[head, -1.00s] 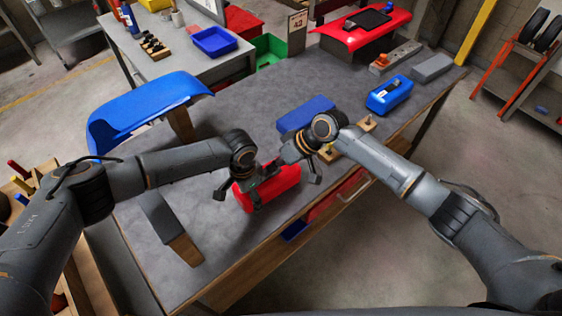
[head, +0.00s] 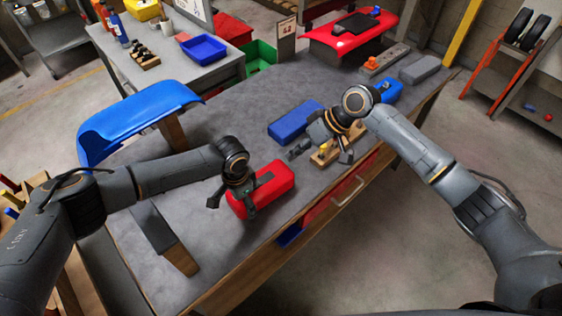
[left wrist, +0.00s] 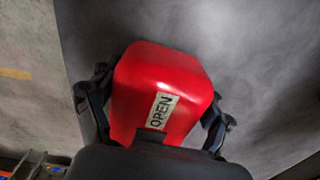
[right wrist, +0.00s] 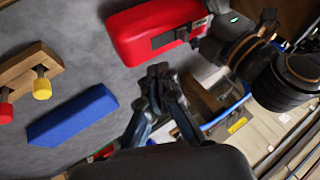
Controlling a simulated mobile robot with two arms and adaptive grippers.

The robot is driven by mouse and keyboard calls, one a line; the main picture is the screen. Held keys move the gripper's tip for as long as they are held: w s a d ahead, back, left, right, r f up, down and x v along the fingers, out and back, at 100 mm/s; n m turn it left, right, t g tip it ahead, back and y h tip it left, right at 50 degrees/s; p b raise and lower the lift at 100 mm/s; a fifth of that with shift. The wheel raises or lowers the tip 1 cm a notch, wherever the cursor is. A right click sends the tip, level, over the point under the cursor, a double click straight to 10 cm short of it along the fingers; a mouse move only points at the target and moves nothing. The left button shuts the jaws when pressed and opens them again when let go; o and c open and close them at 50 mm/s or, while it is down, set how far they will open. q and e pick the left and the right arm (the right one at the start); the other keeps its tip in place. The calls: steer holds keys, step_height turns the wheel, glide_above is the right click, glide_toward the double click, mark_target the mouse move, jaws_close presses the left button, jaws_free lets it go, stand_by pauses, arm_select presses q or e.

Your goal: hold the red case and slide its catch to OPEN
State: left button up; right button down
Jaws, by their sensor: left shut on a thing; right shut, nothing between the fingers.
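The red case (head: 280,182) lies on the grey bench top near its front edge. My left gripper (head: 236,196) is shut on it, and the left wrist view shows one finger on each side of the red case (left wrist: 175,75). A pale label reading OPEN (left wrist: 161,110) shows on its top, with a dark part just below it, partly hidden by the gripper. I cannot tell whether that part is the catch. My right gripper (right wrist: 158,84) is shut and empty, apart from the case. In the head view it is to the right of the case.
A blue block (head: 294,122) and a wooden block with knobs (right wrist: 22,70) lie near my right gripper. A blue case (head: 388,92) is behind it. A blue curved panel (head: 140,108) stands at the left, and a grey block (head: 152,226) lies near the front left.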

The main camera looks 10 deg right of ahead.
steer(key=shift+v, duration=1)
arm_select(q)
steer(key=o, duration=1.4)
steer(key=shift+c, duration=0.2)
